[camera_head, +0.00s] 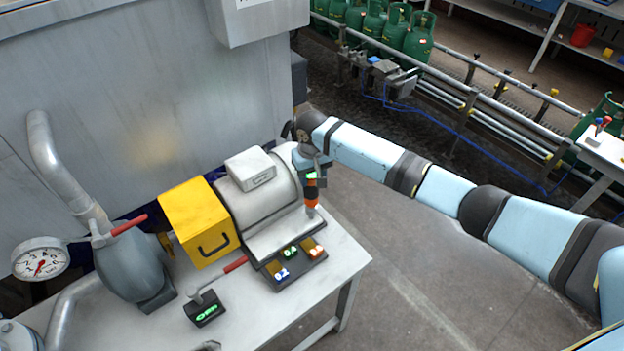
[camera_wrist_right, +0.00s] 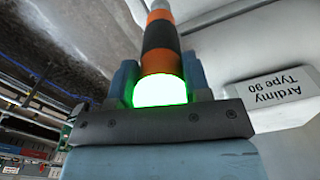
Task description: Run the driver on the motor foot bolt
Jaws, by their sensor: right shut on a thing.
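My right gripper (camera_head: 309,168) is shut on the driver (camera_head: 312,188), an orange and black tool with a green lit band. In the right wrist view the driver (camera_wrist_right: 160,48) stands between the two fingers, its glowing green end close to the palm. In the head view the driver points down, upright, at the right end of the pale motor (camera_head: 268,195). Its tip is by the motor's foot; whether it touches the bolt I cannot tell, as the bolt is hidden or too small. My left gripper is out of view.
A yellow box (camera_head: 200,222) stands left of the motor on the grey table (camera_head: 325,285). A pump (camera_head: 132,265) and gauge (camera_head: 40,259) are at left. Floor right of the table is clear.

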